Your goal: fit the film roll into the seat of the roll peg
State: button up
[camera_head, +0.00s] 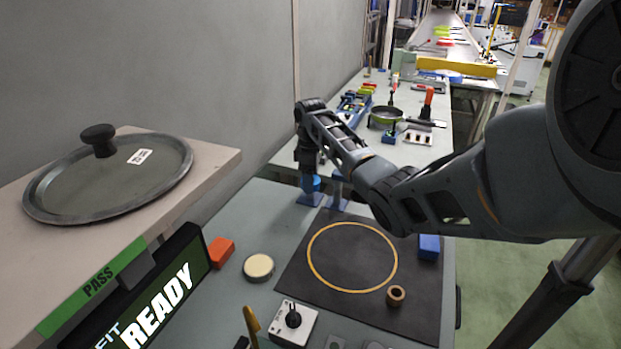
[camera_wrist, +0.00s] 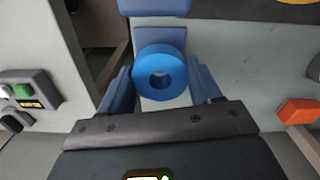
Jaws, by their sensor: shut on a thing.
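A blue ring with a round hole, which looks like the film roll (camera_wrist: 141,73), is between the fingers of my gripper (camera_wrist: 160,76) in the wrist view. My gripper is shut on it, with its hole facing the wrist camera. In the head view my gripper (camera_head: 309,172) points down at the far left of the bench, with the blue roll (camera_head: 312,184) below it. A blue stand base (camera_head: 310,199) is under the roll, and a second blue stand (camera_head: 337,204) is just to its right. I cannot tell which holds the roll peg; its seat is not clearly visible.
A dark mat (camera_head: 345,235) with a yellow circle lies in front, with a brown ring (camera_head: 396,295) and a blue block (camera_head: 429,247) on it. An orange block (camera_head: 221,251) and a round cream-topped disc (camera_head: 258,267) are to the left. A lid (camera_head: 75,190) rests on the shelf.

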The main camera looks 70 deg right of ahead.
jog(key=shift+f+b, duration=1.1)
jog(key=shift+f, duration=1.05)
jog(key=o, duration=1)
jog(key=shift+r, duration=0.15)
notch_tip(320, 180, up, 8)
jog(key=shift+f, duration=0.15)
